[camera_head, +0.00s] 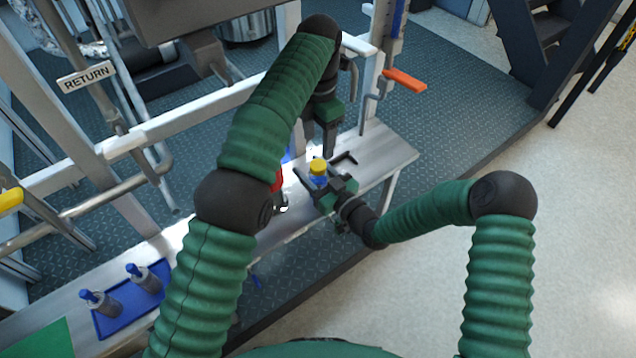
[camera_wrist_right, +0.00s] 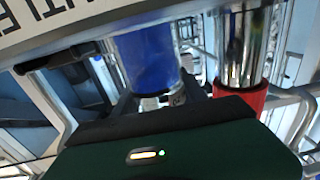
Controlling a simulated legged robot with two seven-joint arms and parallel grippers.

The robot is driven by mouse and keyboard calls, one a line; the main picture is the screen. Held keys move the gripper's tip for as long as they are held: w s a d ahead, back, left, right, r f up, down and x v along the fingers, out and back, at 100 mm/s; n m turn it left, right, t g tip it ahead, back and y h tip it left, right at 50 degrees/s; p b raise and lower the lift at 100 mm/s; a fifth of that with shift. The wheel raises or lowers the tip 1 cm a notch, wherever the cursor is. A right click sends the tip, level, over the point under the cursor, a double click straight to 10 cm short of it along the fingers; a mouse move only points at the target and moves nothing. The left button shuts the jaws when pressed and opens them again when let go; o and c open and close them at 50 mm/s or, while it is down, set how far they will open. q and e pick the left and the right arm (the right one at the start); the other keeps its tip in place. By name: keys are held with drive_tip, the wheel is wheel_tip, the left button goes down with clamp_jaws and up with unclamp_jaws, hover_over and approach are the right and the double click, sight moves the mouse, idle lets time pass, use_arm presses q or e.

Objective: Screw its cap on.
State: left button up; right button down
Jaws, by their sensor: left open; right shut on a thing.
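A small piece with a yellow top (camera_head: 318,165) and a blue body (camera_head: 319,181) is at my right gripper (camera_head: 325,170), above the metal bench. My right gripper is shut on this blue piece. In the right wrist view a blue cylinder (camera_wrist_right: 148,58) stands close in front of the gripper. I cannot tell whether the yellow top is a separate cap or how tightly it sits. My left gripper (camera_head: 319,150) is open and points down just behind the yellow top. Its fingertips are partly hard to make out.
A chrome cylinder with a red collar (camera_wrist_right: 250,100) stands beside the blue cylinder. The metal bench (camera_head: 395,158) has free room at its right end. A blue tray (camera_head: 120,318) with two grey bottles lies at the left. Frame posts, pipes and an orange handle (camera_head: 405,80) stand behind.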

sight(318, 164)
use_arm(q)
wheel_tip(318, 164, down, 8)
drive_tip(key=shift+r, duration=0.1)
idle(0.4)
